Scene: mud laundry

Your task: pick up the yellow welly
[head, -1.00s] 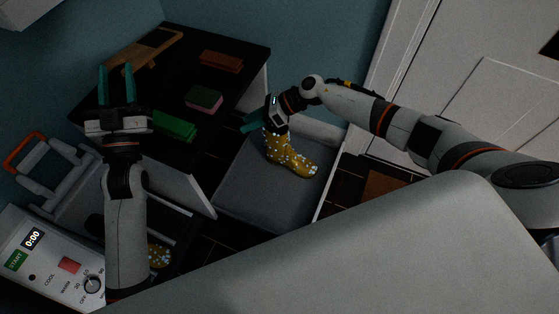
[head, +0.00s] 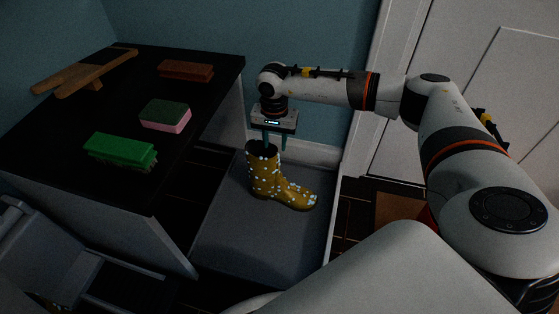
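The yellow welly (head: 268,178), with pale blue spots, stands upright on a grey mat (head: 225,235), its toe to the right. My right gripper (head: 275,145) hangs over its top with teal fingers pointing down and a gap between them. The left finger is over the boot's opening and the other is near the right side of the rim. I cannot tell whether either touches the boot. My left gripper is out of view.
A black-topped bench (head: 65,125) stands left of the boot. On it are a green brush (head: 120,150), a pink and green sponge (head: 165,116), a brown brush (head: 186,70) and a wooden piece (head: 85,75). A white door (head: 490,95) is at right.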

